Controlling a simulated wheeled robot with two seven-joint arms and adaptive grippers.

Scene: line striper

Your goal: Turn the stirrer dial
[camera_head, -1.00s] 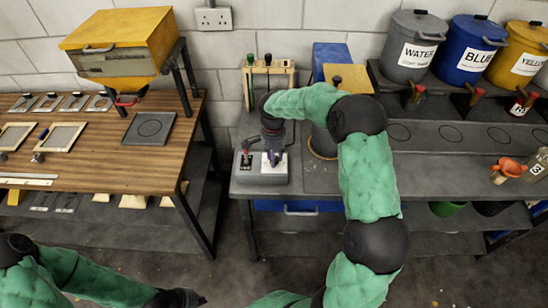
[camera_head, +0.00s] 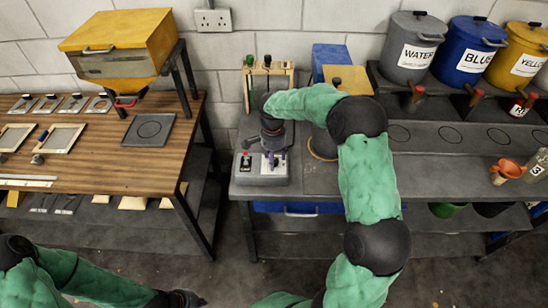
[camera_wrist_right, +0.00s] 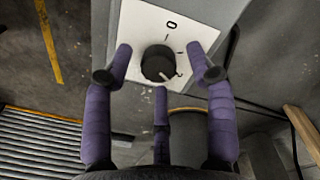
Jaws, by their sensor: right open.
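The stirrer dial (camera_wrist_right: 158,63) is a round black knob on a white plate (camera_wrist_right: 137,22) marked 0, with a pale mark at its lower right in the right wrist view. It sits on the grey stirrer box (camera_head: 258,180) at the left end of the grey bench. My right gripper (camera_wrist_right: 160,75) is open, with purple fingers spread around the dial and apart from it in the picture. In the head view, my right gripper (camera_head: 272,157) is over the box and hides the dial. My left gripper (camera_head: 188,299) is low at the bottom edge, far from the box; its fingers are unclear.
A red-topped switch (camera_head: 245,154) is on the box, left of my right gripper. A rack with handled tools (camera_head: 268,75) stands behind. Lidded buckets (camera_head: 413,45) stand at the back right. A wooden table (camera_head: 100,165) is at left, with a floor gap between.

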